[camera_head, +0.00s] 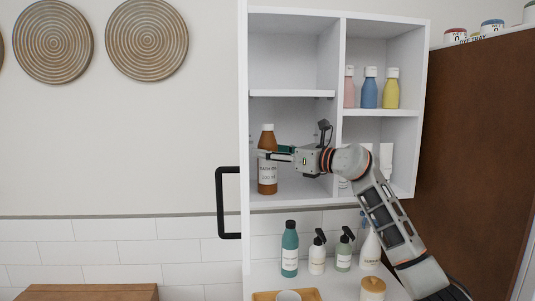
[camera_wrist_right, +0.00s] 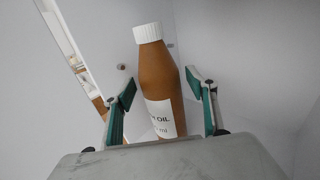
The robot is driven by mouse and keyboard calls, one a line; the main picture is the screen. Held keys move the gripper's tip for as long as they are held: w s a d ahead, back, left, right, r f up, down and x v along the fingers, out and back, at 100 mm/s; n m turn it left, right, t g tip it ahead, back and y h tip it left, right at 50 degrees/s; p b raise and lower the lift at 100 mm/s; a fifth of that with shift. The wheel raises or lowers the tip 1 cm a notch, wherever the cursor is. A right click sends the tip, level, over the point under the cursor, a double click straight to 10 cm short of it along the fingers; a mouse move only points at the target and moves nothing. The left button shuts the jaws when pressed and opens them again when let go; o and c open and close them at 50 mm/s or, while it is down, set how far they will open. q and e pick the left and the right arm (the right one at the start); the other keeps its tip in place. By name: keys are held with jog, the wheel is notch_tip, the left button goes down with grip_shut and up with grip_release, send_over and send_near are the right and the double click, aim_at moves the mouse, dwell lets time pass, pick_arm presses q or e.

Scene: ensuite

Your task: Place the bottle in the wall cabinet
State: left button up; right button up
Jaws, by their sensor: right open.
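A brown bottle (camera_head: 267,172) with a white cap and a white label stands upright in the lower left compartment of the white wall cabinet (camera_head: 290,94). It also shows in the right wrist view (camera_wrist_right: 157,80), between the fingers of my right gripper. My right gripper (camera_head: 272,154) reaches in from the right at about the height of the bottle's upper body. In the right wrist view its two green-padded fingers (camera_wrist_right: 164,108) are open, one on each side of the bottle, with gaps showing on both sides. My left gripper is not in view.
Below the cabinet, a teal bottle (camera_head: 290,250) and several pump bottles (camera_head: 317,254) stand on the counter. A black handle (camera_head: 220,204) sticks out at the cabinet's left. A brown tall panel (camera_head: 475,150) is at the right.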

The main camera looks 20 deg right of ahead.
pick_arm(q)
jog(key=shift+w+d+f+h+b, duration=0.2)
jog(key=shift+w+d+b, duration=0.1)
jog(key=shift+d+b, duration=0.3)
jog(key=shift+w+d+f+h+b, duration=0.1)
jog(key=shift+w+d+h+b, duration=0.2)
jog(key=shift+b, duration=0.5)
pick_arm(e)
jog(key=v, duration=1)
jog(key=shift+s+d, duration=0.2)
jog(key=shift+s, duration=0.1)
